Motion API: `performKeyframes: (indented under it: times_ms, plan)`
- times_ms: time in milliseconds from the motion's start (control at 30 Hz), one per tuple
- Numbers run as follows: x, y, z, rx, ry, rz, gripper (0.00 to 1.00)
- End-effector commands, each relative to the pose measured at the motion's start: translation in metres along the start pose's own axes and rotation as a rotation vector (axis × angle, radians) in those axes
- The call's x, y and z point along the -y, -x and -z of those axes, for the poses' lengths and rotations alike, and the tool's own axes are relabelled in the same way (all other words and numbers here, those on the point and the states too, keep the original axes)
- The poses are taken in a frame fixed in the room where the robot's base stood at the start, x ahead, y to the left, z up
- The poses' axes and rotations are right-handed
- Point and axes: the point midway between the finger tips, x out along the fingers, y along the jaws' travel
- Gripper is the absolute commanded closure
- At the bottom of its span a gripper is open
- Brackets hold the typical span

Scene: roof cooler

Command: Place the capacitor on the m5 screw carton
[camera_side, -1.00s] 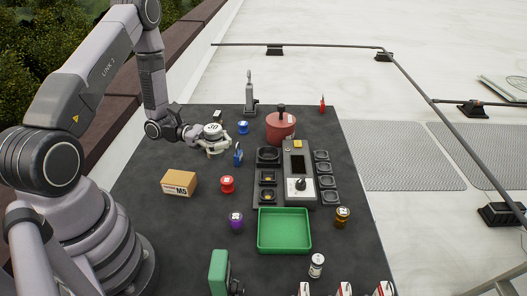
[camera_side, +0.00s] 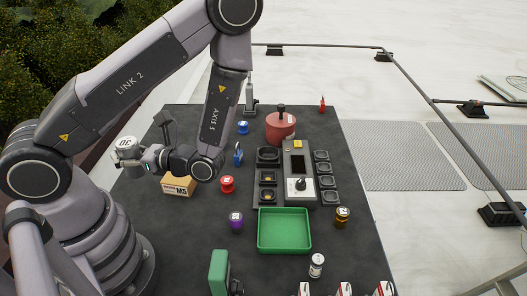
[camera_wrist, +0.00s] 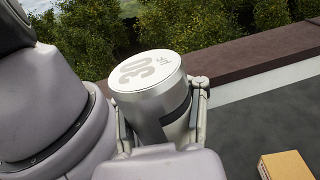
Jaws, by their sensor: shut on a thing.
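The capacitor is a silver cylinder with a white top marked 30. It shows at the left in the side view (camera_side: 126,148) and large in the wrist view (camera_wrist: 150,80). My gripper (camera_side: 133,161) is shut around it, with fingers on its sides in the wrist view (camera_wrist: 162,118). The capacitor is held up in the air, nearly upright. The M5 screw carton (camera_side: 179,188) is a brown box on the dark table, to the right of and below the capacitor in the side view. My wrist covers part of its top. Its corner shows at the lower right of the wrist view (camera_wrist: 287,166).
A red button-like part (camera_side: 227,184), a blue padlock-like item (camera_side: 238,154) and a purple part (camera_side: 236,220) stand right of the carton. A grey fixture (camera_side: 298,172), red pot (camera_side: 281,127) and green tray (camera_side: 284,254) lie farther right. A parapet (camera_wrist: 240,72) runs behind the table.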

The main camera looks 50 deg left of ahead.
Motion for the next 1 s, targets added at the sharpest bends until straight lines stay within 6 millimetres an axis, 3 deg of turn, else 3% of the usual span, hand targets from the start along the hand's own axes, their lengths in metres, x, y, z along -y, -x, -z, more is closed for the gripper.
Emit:
performKeyframes:
  times_ms: [100,267,367,700,833,1000]
  plan:
    - [0.016,0.006,0.008,0.005,-0.006,0.228,1.00]
    - [0.029,0.014,0.017,0.002,-0.004,0.373,1.00]
    - [0.043,0.017,0.025,-0.001,-0.002,0.389,1.00]
    - [0.126,0.027,0.067,0.001,-0.002,0.387,1.00]
    - [0.145,0.030,0.092,0.001,-0.002,0.388,1.00]
    - [0.159,0.032,0.108,0.002,-0.002,0.390,1.00]
